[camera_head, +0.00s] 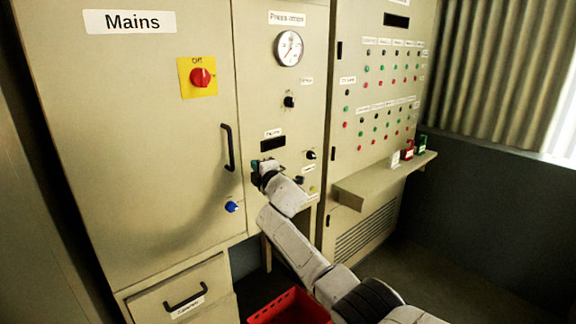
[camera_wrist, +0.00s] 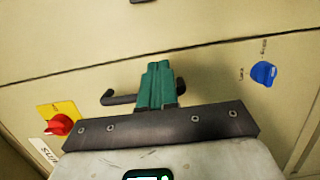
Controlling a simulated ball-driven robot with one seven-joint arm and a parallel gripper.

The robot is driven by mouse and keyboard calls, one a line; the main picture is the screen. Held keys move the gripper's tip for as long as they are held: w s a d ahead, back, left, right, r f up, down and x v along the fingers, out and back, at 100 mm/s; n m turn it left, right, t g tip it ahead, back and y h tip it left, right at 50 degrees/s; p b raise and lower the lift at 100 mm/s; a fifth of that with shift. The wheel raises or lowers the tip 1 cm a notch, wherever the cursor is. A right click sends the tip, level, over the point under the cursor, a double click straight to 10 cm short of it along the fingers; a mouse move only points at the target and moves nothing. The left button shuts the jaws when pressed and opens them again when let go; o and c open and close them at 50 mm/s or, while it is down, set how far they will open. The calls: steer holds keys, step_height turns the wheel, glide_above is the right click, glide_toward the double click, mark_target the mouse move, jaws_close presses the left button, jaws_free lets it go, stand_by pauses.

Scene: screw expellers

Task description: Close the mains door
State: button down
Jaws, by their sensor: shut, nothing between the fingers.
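The mains door (camera_head: 130,150) is the large beige panel at the left of the head view. It looks flush or nearly flush with its frame; a small gap cannot be ruled out. It carries a black bar handle (camera_head: 228,147), a red rotary switch on a yellow plate (camera_head: 200,77) and a blue knob (camera_head: 231,206). My gripper (camera_head: 259,167) is shut and empty, right of the handle in the head view. In the wrist view its teal fingers (camera_wrist: 155,85) overlap the middle of the handle (camera_wrist: 118,99); contact cannot be told. The blue knob (camera_wrist: 263,73) is at right.
The press panel with a round gauge (camera_head: 288,48) stands right of the door. Further right is a cabinet with several coloured buttons and a protruding shelf (camera_head: 385,180). A drawer with a handle (camera_head: 182,297) is below the door, and a red crate (camera_head: 285,305) is on the floor.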

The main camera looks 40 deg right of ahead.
steer(key=s+d+p, duration=0.1)
steer(key=s+d, duration=0.3)
steer(key=d, duration=0.3)
steer(key=shift+s+f, duration=0.15)
steer(key=shift+s, duration=0.25)
